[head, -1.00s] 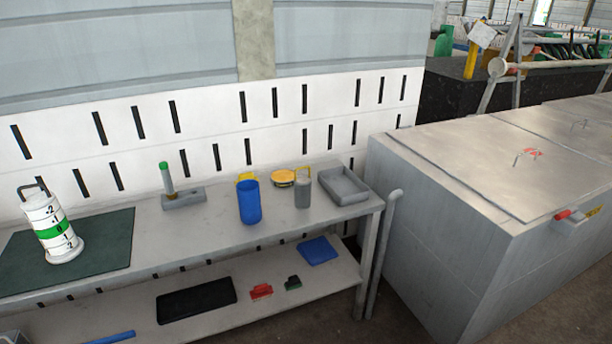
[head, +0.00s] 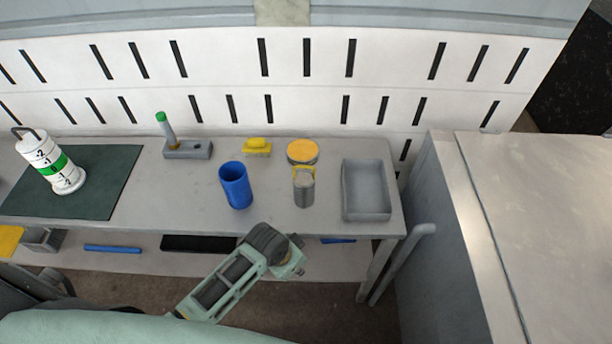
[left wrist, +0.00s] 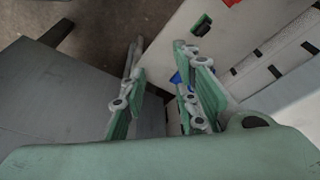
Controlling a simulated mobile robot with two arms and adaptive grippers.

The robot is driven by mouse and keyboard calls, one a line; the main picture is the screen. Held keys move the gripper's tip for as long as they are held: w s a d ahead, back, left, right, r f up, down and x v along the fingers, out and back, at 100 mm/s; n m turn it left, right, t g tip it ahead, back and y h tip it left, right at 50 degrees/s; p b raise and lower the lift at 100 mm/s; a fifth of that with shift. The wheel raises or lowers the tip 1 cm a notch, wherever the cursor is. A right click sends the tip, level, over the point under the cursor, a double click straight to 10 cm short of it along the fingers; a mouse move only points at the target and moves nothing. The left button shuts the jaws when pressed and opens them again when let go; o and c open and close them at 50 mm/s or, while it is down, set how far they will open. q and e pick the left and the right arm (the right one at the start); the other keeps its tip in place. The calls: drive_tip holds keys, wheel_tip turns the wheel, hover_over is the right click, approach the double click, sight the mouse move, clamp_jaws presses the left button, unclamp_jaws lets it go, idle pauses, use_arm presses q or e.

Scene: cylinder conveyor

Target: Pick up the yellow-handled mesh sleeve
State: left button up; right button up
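The yellow-handled mesh sleeve is a small grey cylinder (head: 304,192) with a yellow handle on top. It stands upright on the workbench, between the blue cup and the grey tray. My left arm reaches in from the lower left in the head view, its end below the bench's front edge and apart from the sleeve. In the left wrist view my left gripper (left wrist: 158,50) has its two green fingers spread, with nothing held between them. The sleeve cannot be made out in that view. My right gripper is not in view.
A blue cup (head: 236,187) stands left of the sleeve, a yellow-topped round tin (head: 303,151) behind it, and a grey tray (head: 366,212) to its right. A yellow block (head: 257,146) lies farther back. A large grey cabinet (head: 545,230) stands right of the workbench (head: 140,214).

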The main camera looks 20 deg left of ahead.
use_arm(q)
drive_tip(key=w+d+r+m+p, duration=0.1)
drive_tip(key=w+r+m+p, duration=0.1)
drive_tip(key=r, duration=0.6)
drive_tip(key=w+d+r+m+p, duration=0.1)
drive_tip(key=w+d+r+m, duration=0.15)
drive_tip(key=r, duration=0.65)
wheel_tip(320, 180, up, 10)
drive_tip(key=m+y+p, duration=0.1)
drive_tip(key=m+y, duration=0.1)
drive_tip(key=m, duration=0.2)
hover_over(304, 167)
drive_tip(key=s, duration=0.1)
drive_tip(key=p+x, duration=0.2)
drive_tip(key=x, duration=0.3)
drive_tip(key=shift+d+f, duration=0.2)
drive_tip(key=shift+f, duration=0.6)
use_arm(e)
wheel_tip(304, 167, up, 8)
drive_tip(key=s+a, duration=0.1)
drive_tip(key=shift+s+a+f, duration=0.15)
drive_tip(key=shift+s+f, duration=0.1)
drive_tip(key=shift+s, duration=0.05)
use_arm(q)
drive_tip(key=shift+c, duration=0.4)
clamp_jaws()
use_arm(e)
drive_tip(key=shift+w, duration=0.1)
